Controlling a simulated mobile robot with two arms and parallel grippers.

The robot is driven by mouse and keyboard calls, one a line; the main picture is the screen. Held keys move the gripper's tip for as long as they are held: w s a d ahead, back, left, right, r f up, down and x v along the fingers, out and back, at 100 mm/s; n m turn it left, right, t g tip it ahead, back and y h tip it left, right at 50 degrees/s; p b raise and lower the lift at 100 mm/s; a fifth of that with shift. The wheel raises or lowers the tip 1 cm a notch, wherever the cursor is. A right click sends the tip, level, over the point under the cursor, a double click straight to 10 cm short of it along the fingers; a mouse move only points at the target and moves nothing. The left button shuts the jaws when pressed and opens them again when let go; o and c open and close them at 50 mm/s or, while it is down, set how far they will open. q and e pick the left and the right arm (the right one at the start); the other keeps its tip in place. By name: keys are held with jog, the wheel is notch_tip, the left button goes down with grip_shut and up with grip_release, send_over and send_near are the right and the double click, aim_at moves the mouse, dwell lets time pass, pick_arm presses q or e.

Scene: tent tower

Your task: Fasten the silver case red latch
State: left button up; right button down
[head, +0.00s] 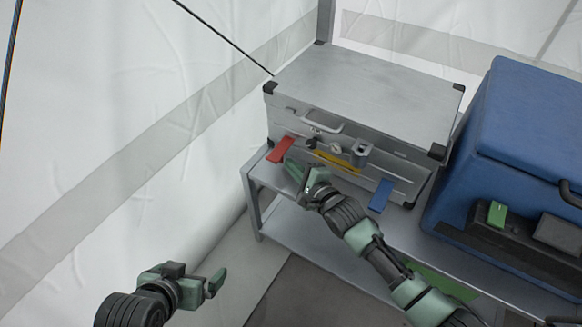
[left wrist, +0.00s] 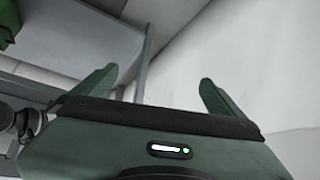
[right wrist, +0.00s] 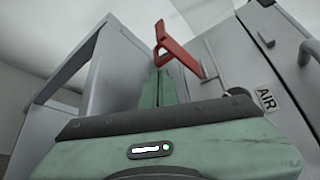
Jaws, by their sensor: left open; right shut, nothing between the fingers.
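The silver case (head: 365,95) stands on a grey shelf unit with its lid down. Its red latch (head: 279,150) sticks out from the front at the left end. In the right wrist view the red latch (right wrist: 180,48) appears as a tilted flap with a bent tip, just beyond my fingertips. My right gripper (head: 296,170) is shut and empty, just below and right of the red latch; I cannot tell whether it touches it. The right gripper also shows in its wrist view (right wrist: 158,80). My left gripper (head: 218,284) is open and empty, low and away from the case.
A yellow latch (head: 336,160) and a blue latch (head: 381,195) are also on the case front. A blue box (head: 520,140) stands to the right. The shelf unit (head: 258,180) has a front edge under the case. White tent wall (head: 110,110) lies left.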

pick_arm(q)
jog(key=shift+w+d+r+t, duration=0.2)
jog(key=shift+w+r+t, duration=0.2)
jog(key=shift+w, duration=0.2)
pick_arm(e)
jog(key=shift+w+a, duration=0.15)
jog(key=shift+w, duration=0.15)
